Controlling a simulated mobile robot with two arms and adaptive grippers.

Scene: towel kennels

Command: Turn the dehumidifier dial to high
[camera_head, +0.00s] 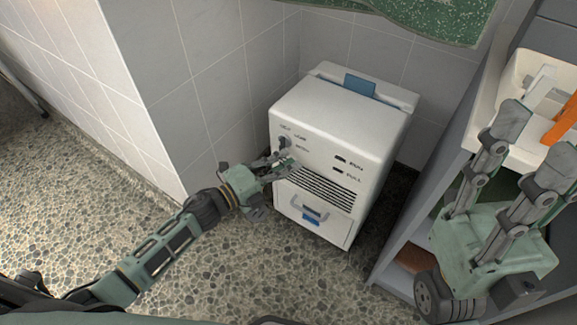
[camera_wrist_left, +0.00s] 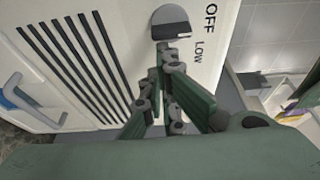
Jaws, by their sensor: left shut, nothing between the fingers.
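The white dehumidifier (camera_head: 340,110) stands on the floor in the corner. Its grey dial (camera_head: 284,142) is at the upper left of the front panel, with small labels around it. In the left wrist view the dial (camera_wrist_left: 170,22) shows partly, beside the words OFF and LOW. Which label it points to I cannot tell. My left gripper (camera_head: 288,160) is shut and empty at the panel, just below the dial. In the left wrist view its fingertips (camera_wrist_left: 170,58) lie close to the dial's lower edge; contact is unclear. My right gripper (camera_head: 538,136) is open and empty at the right.
Vents and a drawer with a grey handle (camera_head: 309,208) are on the dehumidifier's lower front. A tiled wall (camera_head: 210,85) stands close on the left. A shelf unit with a white basin (camera_head: 517,70) is on the right. The pebbled floor (camera_head: 80,175) is clear at the left.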

